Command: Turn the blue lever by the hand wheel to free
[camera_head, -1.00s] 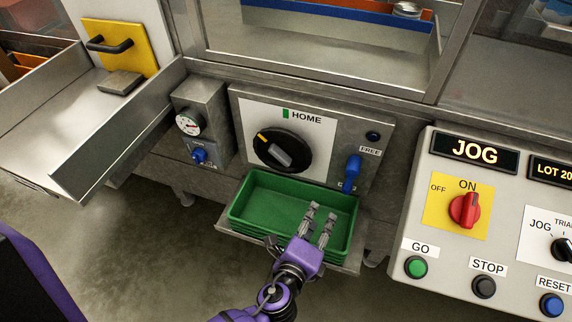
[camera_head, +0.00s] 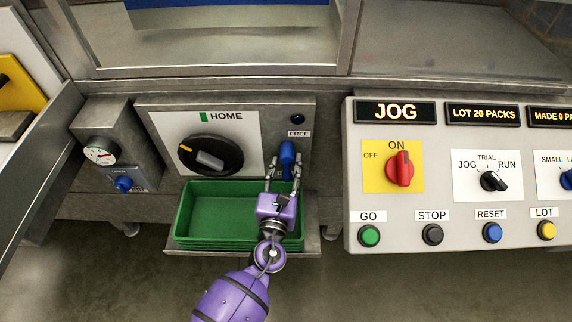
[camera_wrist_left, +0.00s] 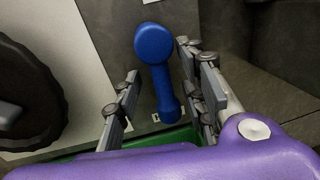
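The blue lever (camera_head: 287,156) sits on the grey panel to the right of the hand wheel, below the FREE label (camera_head: 299,133), with its handle hanging down. The black hand wheel (camera_head: 211,156) has a grey grip and a yellow mark, under the word HOME. My left gripper (camera_head: 283,174) is at the lever's lower end with fingers apart, one on each side. In the left wrist view the lever (camera_wrist_left: 157,65) shows between the spread fingers (camera_wrist_left: 163,103), with a clear gap on the left and a smaller one on the right. My right gripper is not in view.
A green tray (camera_head: 187,218) lies on a metal shelf just below the wheel and lever. A control panel (camera_head: 440,186) with knobs and buttons stands to the right. A gauge box (camera_head: 102,150) with a blue knob is on the left.

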